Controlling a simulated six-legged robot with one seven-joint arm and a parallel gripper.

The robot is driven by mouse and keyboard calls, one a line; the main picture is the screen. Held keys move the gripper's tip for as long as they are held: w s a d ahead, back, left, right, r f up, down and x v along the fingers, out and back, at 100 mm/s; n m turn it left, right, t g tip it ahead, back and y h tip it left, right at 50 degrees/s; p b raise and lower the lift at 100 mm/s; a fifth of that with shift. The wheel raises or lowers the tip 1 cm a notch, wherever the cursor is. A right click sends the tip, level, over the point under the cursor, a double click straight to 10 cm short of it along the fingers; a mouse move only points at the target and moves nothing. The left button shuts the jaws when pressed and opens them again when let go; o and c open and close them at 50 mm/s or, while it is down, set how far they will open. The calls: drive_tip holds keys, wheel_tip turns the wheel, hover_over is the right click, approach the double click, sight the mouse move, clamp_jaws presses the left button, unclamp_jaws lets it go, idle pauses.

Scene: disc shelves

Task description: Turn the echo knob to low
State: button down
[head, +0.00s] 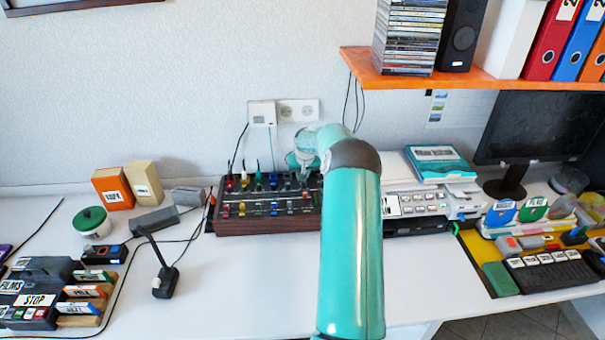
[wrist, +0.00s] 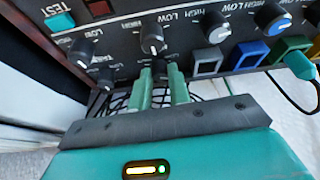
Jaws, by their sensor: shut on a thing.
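The mixer panel (head: 265,226) is a dark box with a brown wooden front and rows of coloured knobs and buttons on the desk by the wall. In the wrist view its dark face (wrist: 112,30) fills the top, with several knobs marked LOW and HIGH. My gripper (wrist: 161,76) is shut on a small dark knob (wrist: 159,67), mostly hidden between its green fingers. Another black knob (wrist: 152,42) with a white pointer sits just above it. I cannot read an echo label. In the head view my arm hides the gripper and part of the panel.
A grey printer-like machine (head: 415,205) stands right of the panel, with a teal box (head: 439,162) on top. Lit buttons (wrist: 253,53) and a teal plug (wrist: 300,64) are close to the right of my fingers. An orange shelf (head: 415,81) hangs above. The desk's front middle is clear.

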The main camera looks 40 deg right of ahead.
drive_tip(key=shift+s+d+n+t+y, duration=0.15)
drive_tip(key=shift+n+y, duration=0.25)
drive_tip(key=shift+n, duration=0.75)
drive_tip(key=shift+w+d+n+t+y, duration=0.15)
drive_tip(key=shift+n+y, duration=0.25)
drive_tip(key=shift+n, duration=0.75)
drive_tip(key=shift+s+a, duration=0.1)
drive_tip(key=c, duration=1.3)
unclamp_jaws()
